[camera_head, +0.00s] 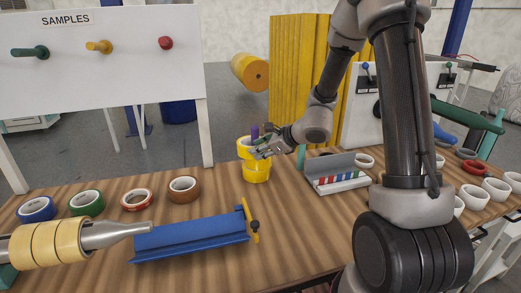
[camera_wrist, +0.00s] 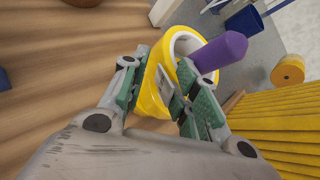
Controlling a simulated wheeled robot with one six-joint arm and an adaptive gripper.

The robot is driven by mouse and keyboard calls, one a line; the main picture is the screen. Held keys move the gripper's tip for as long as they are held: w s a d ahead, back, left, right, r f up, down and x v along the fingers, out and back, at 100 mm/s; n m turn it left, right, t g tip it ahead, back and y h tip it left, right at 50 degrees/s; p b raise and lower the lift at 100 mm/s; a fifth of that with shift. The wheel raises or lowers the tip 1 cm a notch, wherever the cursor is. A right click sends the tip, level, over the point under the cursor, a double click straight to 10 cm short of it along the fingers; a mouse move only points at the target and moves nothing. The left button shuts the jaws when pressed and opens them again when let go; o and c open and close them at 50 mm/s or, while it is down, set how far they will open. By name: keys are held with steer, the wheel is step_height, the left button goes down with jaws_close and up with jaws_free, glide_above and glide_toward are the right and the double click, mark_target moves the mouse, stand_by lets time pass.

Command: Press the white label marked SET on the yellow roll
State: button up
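Yellow rolls (camera_head: 257,173) stand on the wooden bench in the head view. The yellow roll with a pale core also shows in the wrist view (camera_wrist: 150,100). My gripper (camera_head: 262,151) is beside its upper part. In the wrist view my gripper (camera_wrist: 160,72) has its green-padded fingers apart, with yellow surface showing in the gap; I cannot tell whether they touch it. The right-hand fingers cover part of the roll. A pale patch shows among them, but I cannot read SET or tell whether it is the label. A purple rounded rod (camera_wrist: 220,52) stands at the roll's opening.
A blue trough (camera_head: 190,238) and several tape rolls (camera_head: 184,190) lie to the left on the bench. A grey box with coloured markers (camera_head: 338,176) stands to the right. A SAMPLES board (camera_head: 105,60) stands behind. Bare bench lies in front of the yellow rolls.

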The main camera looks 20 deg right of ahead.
steer(key=v, duration=1.2)
stand_by(0.3)
